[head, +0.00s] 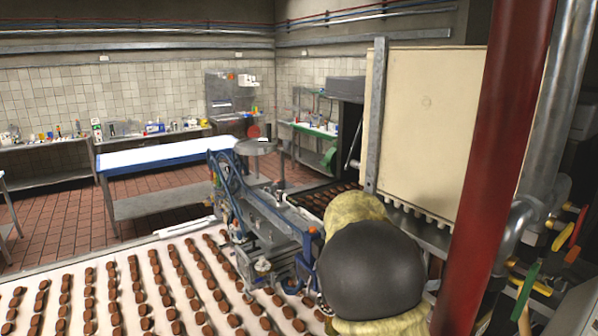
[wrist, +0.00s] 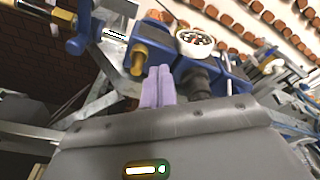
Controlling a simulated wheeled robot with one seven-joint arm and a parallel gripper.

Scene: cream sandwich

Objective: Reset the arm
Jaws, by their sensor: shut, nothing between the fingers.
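My gripper (wrist: 158,72) shows in the wrist view as two pale lavender fingers side by side, shut with nothing between them. The fingers point toward blue and metal machine parts with a round white gauge (wrist: 195,42) just beyond. I cannot tell how far apart they are. In the head view, my arm (head: 372,270) shows at the lower right as a large dark rounded joint with a yellowish cover. It hides my gripper there. The blue machine (head: 262,215) stands just beyond and to the left of my arm.
A white conveyor (head: 150,236) with rows of brown pieces fills the lower left. A dark red pipe (head: 500,150) and a tall cream panel (head: 428,125) stand close on the right. A blue-edged table (head: 160,157) stands farther back. Tiled floor (head: 60,220) shows between.

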